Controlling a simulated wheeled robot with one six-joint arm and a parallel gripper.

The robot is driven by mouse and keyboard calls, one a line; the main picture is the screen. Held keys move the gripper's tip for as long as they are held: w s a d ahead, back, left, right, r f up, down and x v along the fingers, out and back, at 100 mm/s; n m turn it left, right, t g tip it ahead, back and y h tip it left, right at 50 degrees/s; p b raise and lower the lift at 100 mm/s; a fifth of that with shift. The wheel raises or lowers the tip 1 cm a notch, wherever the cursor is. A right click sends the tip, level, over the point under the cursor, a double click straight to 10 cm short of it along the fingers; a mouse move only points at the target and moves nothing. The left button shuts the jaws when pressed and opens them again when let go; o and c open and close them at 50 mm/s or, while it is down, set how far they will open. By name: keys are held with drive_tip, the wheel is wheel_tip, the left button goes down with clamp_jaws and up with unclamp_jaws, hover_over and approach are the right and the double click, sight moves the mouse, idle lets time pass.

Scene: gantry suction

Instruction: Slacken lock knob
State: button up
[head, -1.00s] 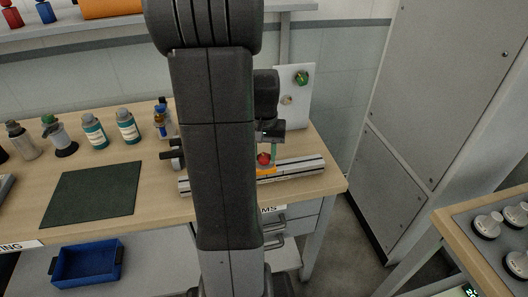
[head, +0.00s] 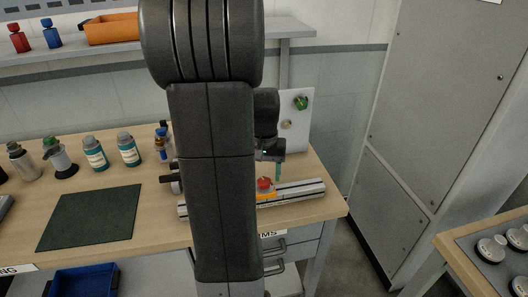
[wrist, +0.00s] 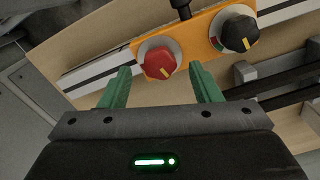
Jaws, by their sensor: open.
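A red knob (wrist: 159,62) with a yellow mark sits on an orange plate (wrist: 187,53) on a metal rail. A black knob (wrist: 239,34) with a yellow mark sits on the same plate, to its right in the wrist view. My gripper (wrist: 162,74) is open, its two green fingers apart below and to either side of the red knob in the wrist view, with nothing between them that I can tell is touched. In the head view the red knob (head: 264,183) shows below my gripper (head: 279,178); my arm hides part of the rail.
The rail (head: 303,190) lies along the bench's right end. A white panel with a green knob (head: 301,103) stands behind. Several bottles (head: 95,152), a dark mat (head: 90,217) and a blue bin (head: 84,281) are to the left. Dark bars (wrist: 275,88) lie beside the plate.

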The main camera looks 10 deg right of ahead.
wheel_tip(320, 180, up, 12)
idle(0.3)
drive_tip(key=shift+f, duration=0.1)
wheel_tip(320, 180, down, 14)
drive_tip(key=shift+r, duration=0.2)
idle(0.4)
